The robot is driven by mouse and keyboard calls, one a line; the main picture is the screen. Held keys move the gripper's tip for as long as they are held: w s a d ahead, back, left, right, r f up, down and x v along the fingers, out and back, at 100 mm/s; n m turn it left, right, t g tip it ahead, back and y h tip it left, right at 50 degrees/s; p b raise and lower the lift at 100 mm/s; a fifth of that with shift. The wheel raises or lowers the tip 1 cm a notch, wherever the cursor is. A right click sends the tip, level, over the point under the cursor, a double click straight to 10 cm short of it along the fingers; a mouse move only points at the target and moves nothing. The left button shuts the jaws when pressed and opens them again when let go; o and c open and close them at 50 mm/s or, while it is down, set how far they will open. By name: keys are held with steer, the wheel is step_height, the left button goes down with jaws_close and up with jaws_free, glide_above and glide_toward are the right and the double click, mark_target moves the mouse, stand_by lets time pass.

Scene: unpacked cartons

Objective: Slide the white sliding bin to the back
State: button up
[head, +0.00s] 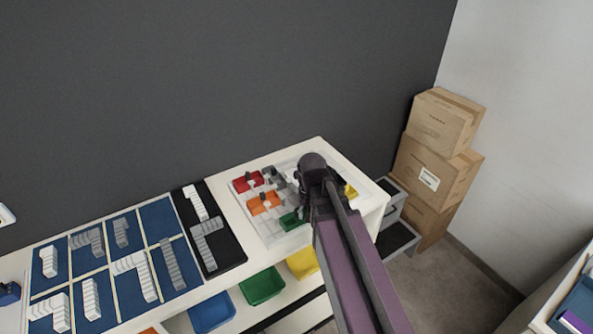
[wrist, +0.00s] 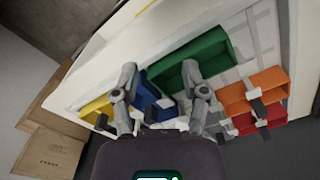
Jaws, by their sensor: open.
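My gripper (wrist: 160,70) is open in the wrist view, its two fingers apart on either side of a blue bin (wrist: 152,102). I cannot tell if they touch it. In the head view my arm covers this part of the white tray (head: 268,236). A pale grey or white piece (head: 275,178) with a dark handle sits at the tray's back; I cannot tell if it is the white sliding bin. Green (head: 293,220), orange (head: 264,203), red (head: 248,181) and yellow (head: 350,191) bins share the tray. No clearly white bin can be picked out.
The tray lies on a pale shelf top (head: 225,205) against a dark wall. A black tray (head: 225,255) and a blue sorting board (head: 160,217) with grey blocks lie to the left. Cartons (head: 428,172) are stacked right. Coloured bins (head: 262,287) stand on the lower shelf.

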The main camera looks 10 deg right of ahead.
mark_target(296, 172)
steer(key=w+r+m+p, duration=0.5)
steer(key=w, duration=0.5)
steer(key=w+r+m+p, duration=0.5)
steer(key=w+r+m, duration=0.1)
steer(key=w, duration=0.5)
steer(key=shift+w+d+r, duration=0.15)
steer(key=shift+w, duration=0.15)
step_height(296, 172, down, 14)
steer(key=b, duration=1.3)
steer(key=shift+r, duration=0.1)
steer(key=shift+b, duration=0.3)
jaws_close()
